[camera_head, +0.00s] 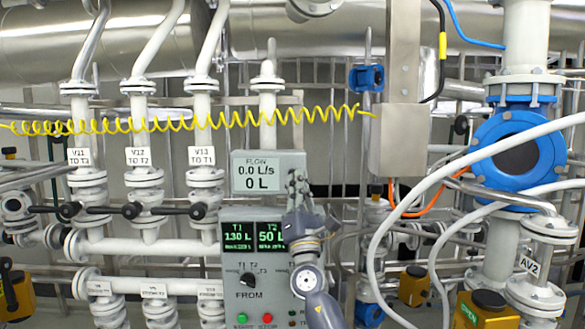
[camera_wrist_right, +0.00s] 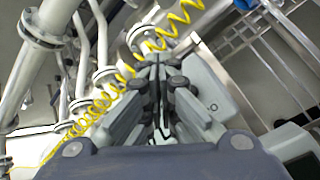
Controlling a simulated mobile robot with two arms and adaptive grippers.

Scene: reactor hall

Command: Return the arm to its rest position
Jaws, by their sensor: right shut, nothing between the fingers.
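My right arm reaches up from the lower middle of the head view. My right gripper (camera_head: 297,183) is shut and empty, in front of the right edge of the grey flow display box (camera_head: 262,171). In the right wrist view the right gripper (camera_wrist_right: 158,68) shows its fingers together with nothing between them. The arm covers part of the control panel (camera_head: 240,278), which has tank readouts, a FROM knob, a green button and a red button. I cannot tell whether the gripper touches the box. My left gripper is not in view.
A yellow coiled cable (camera_head: 200,122) stretches across above the gripper; it also shows in the right wrist view (camera_wrist_right: 105,97). White pipes with valve handles V11, V12 and V13 (camera_head: 203,156) stand at left. White hoses (camera_head: 440,172) and a blue valve (camera_head: 518,146) are at right.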

